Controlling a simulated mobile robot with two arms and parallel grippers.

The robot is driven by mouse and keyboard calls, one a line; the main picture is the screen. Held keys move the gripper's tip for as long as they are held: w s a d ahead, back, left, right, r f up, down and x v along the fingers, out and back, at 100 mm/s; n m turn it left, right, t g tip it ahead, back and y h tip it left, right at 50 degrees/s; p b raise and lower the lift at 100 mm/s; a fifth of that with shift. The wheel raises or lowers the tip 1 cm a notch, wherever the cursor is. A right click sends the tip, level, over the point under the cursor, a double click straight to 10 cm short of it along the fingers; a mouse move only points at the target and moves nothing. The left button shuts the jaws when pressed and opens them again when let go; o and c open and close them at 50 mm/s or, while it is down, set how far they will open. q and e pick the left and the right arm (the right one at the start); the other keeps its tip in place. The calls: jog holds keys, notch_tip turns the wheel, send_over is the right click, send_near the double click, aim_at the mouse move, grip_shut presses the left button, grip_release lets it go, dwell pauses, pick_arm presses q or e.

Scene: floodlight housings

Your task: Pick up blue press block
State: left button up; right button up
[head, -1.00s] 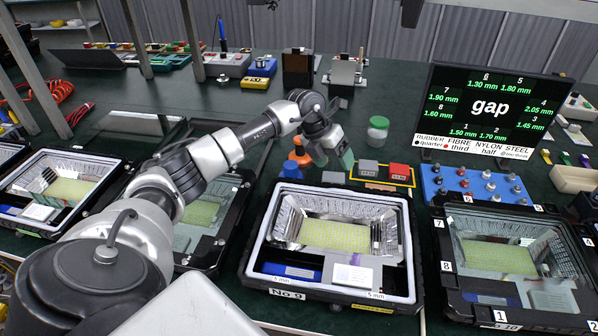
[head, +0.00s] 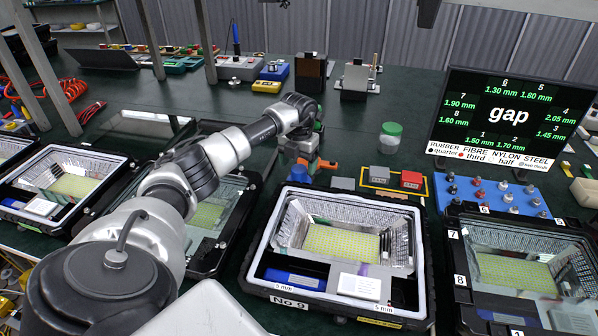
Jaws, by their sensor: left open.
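The blue press block (head: 298,174) is a small blue piece on the dark green bench, just behind the housing marked No 9. It is partly hidden. My left gripper (head: 304,160) is open and points down right behind and above the block in the head view. I cannot tell whether the fingers straddle the block or touch it. My right gripper is not in view.
A green-lidded jar (head: 391,136) stands behind. The No 9 housing (head: 258,254) lies in front.

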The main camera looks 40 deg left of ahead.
aim_at(299, 169)
pick_arm(q)
jog(key=f, duration=0.3)
jog(key=shift+w+a+f, duration=0.1)
jog(key=shift+w+f, duration=0.05)
jog(key=shift+w, duration=0.05)
jog(key=shift+c, duration=0.2)
